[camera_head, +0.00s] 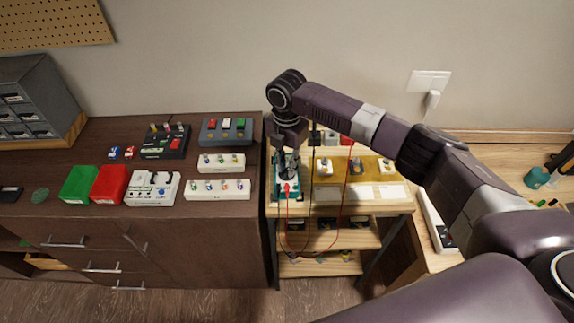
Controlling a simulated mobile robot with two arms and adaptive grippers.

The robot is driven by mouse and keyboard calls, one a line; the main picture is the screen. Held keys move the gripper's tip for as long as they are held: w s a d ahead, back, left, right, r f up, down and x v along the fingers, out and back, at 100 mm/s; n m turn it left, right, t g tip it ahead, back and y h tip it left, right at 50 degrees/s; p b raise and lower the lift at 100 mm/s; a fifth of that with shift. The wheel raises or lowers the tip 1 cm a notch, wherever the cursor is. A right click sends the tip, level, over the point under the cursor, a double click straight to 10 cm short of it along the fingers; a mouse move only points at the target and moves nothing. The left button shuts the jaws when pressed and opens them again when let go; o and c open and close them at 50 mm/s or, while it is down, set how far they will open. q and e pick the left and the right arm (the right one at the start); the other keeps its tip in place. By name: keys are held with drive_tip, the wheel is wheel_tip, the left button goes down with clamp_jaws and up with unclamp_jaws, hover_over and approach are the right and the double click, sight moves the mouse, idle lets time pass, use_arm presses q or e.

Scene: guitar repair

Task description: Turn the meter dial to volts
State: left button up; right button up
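The meter (292,196) is a small teal and white device at the left end of the wooden shelf unit's top. Red leads plug into its front and hang down over the shelf edge. My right gripper (288,170) points down at the upper part of the meter, touching it or just above it. It hides the dial, so the dial's setting cannot be read. The fingers are small and dark here, and I cannot tell if they are open or shut. My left gripper is not in view.
The wooden shelf unit (320,208) also bears a yellow board with several knobs (355,168). My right arm crosses above the right side.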

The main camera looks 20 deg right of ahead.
sight(287, 170)
drive_tip(key=shift+o, duration=0.7)
wheel_tip(287, 170, up, 12)
idle(0.4)
